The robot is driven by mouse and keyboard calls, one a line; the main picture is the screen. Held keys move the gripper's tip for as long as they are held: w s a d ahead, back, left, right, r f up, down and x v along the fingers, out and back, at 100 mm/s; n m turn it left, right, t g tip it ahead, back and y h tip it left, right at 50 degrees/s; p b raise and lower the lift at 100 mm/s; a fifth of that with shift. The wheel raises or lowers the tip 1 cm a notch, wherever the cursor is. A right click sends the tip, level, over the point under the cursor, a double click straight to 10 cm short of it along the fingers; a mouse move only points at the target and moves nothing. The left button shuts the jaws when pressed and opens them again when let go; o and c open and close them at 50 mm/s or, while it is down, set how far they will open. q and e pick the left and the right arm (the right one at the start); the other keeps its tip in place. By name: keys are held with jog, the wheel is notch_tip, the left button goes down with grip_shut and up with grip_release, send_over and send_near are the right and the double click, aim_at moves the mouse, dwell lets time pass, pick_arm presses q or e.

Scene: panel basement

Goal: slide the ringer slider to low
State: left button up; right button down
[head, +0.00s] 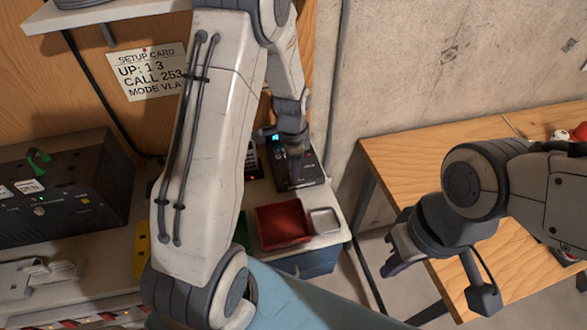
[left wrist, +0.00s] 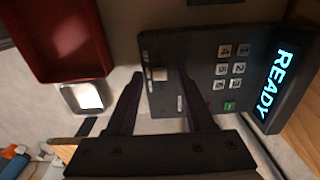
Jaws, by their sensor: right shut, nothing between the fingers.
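A black keypad phone (head: 308,172) stands against the wall in the head view. In the left wrist view the phone (left wrist: 205,75) shows numbered keys, a green key and a lit screen (left wrist: 275,85) reading READY. A small pale slider knob (left wrist: 160,74) sits near the phone's edge; its setting is not readable. My left gripper (head: 292,155) is over the phone. In the left wrist view its fingers (left wrist: 161,80) are apart, one on each side of the knob; contact is unclear. My right gripper (head: 390,258) is shut and empty, beside the wooden table.
A red tray (head: 283,223) and a small metal dish (head: 324,221) are in front of the phone. A dark control box (head: 60,190) stands at left. A setup card (head: 148,72) hangs on the board. A wooden table (head: 400,150) is at right.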

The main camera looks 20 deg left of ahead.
pick_arm(q)
jog(key=shift+r, duration=0.1)
notch_tip(320, 180, up, 10)
jog(key=b, duration=0.2)
jog(key=shift+r, duration=0.15)
pick_arm(e)
notch_tip(320, 180, down, 2)
dwell(0.4)
